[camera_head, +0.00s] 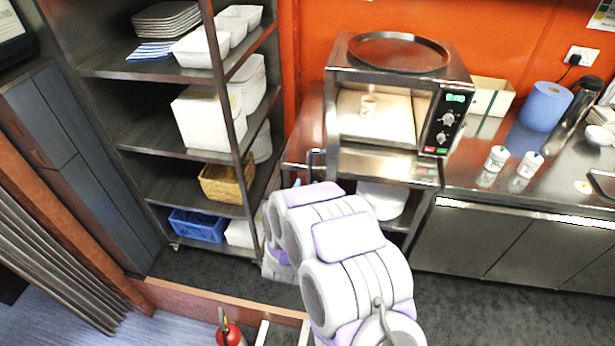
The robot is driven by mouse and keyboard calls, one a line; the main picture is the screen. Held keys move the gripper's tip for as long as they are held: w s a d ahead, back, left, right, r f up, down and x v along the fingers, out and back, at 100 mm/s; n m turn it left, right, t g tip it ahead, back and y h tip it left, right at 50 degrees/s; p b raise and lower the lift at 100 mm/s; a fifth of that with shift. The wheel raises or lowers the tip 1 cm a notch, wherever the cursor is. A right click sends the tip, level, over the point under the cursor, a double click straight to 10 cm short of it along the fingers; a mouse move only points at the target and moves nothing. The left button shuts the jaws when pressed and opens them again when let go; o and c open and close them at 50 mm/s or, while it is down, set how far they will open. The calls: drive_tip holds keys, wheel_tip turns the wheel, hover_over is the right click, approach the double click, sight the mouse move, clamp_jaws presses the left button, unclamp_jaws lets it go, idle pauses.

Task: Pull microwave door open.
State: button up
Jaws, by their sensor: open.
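The steel microwave (461,75) stands on the counter against the orange wall, with its dials and green display at the right. A steel panel (385,163), which looks like the door folded down, juts out below the opening. Dark handle brackets show at its left and right ends. My arm rises from the bottom middle and bends just below and left of this panel. My gripper cannot be made out; the arm hides it. I cannot tell whether it touches the door.
A round tray (399,51) lies on top of the microwave. A dark shelf rack (150,131) with containers stands close on the left. Two small jars (495,158) (529,164) and a blue roll (545,106) are on the right counter. A fire extinguisher (230,333) stands at the bottom. Grey floor is open at the lower right.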

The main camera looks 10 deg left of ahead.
drive_tip(key=s, duration=1)
drive_tip(key=shift+s+d+p, duration=0.15)
drive_tip(key=shift+s+p, duration=0.15)
drive_tip(key=shift+f, duration=0.1)
drive_tip(key=s+d+r+g+b, duration=0.1)
drive_tip(key=s+d+r+g, duration=0.2)
drive_tip(key=s+d+g, duration=0.3)
drive_tip(key=s+d+r+g+b, duration=0.1)
drive_tip(key=s+d+r+g, duration=0.3)
drive_tip(key=s+d+g, duration=0.3)
drive_tip(key=s+d+r+g+b, duration=0.1)
drive_tip(key=s+d+r+g, duration=0.3)
drive_tip(key=s+d, duration=1)
drive_tip(key=s+g, duration=0.2)
drive_tip(key=s, duration=0.4)
drive_tip(key=shift+d+g+h, duration=0.15)
drive_tip(key=shift+g+h, duration=0.15)
drive_tip(key=shift+g, duration=0.1)
